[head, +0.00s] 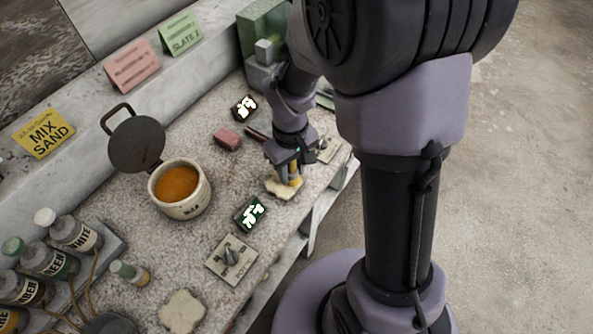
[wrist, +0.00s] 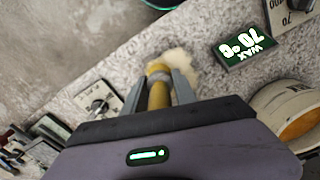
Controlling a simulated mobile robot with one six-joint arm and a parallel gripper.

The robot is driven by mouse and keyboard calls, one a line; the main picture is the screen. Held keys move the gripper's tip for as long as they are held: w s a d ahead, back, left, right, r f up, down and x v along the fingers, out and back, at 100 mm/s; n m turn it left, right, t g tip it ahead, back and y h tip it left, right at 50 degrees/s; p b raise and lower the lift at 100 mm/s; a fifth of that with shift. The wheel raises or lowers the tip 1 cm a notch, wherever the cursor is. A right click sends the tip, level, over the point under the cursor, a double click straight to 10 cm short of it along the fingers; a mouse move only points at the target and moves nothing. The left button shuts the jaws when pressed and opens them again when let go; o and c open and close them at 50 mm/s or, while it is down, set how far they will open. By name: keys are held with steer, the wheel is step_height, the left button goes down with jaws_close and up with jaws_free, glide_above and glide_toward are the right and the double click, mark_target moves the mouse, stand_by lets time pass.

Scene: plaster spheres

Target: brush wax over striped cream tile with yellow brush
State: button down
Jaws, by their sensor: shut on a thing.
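My gripper (head: 287,165) is shut on the yellow brush (head: 294,172), which points down. In the wrist view the yellow brush (wrist: 158,92) stands between the fingers (wrist: 160,90). Its tip is at a cream, irregular tile (head: 281,190), also partly visible in the wrist view (wrist: 181,61). I cannot tell whether the bristles touch it, and its stripes are not clear. Another cream piece (head: 182,312) lies at the front left of the bench. The wax pot (head: 205,190) is open and holds orange wax (head: 177,184); its dark lid (head: 136,144) is tilted up behind it.
A lit green display (head: 251,214) and a dial plate (head: 231,257) lie near the bench's front edge. Labelled bottles (head: 75,234) stand at left. Bare bench surrounds the pot.

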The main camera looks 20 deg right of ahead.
steer(key=shift+w+a, duration=0.5)
steer(key=shift+w, duration=0.25)
steer(key=shift+s, duration=0.1)
steer(key=shift+s+d+r+p, duration=0.55)
steer(key=shift+s+r+p, duration=0.1)
steer(key=shift+s+r, duration=0.1)
steer(key=shift+f, duration=0.1)
steer(key=shift+w, duration=0.1)
steer(key=shift+w+a+f, duration=0.15)
steer(key=shift+w+a, duration=0.8)
steer(key=shift+w, duration=0.3)
steer(key=shift+f+b, duration=0.45)
steer(key=shift+f, duration=0.15)
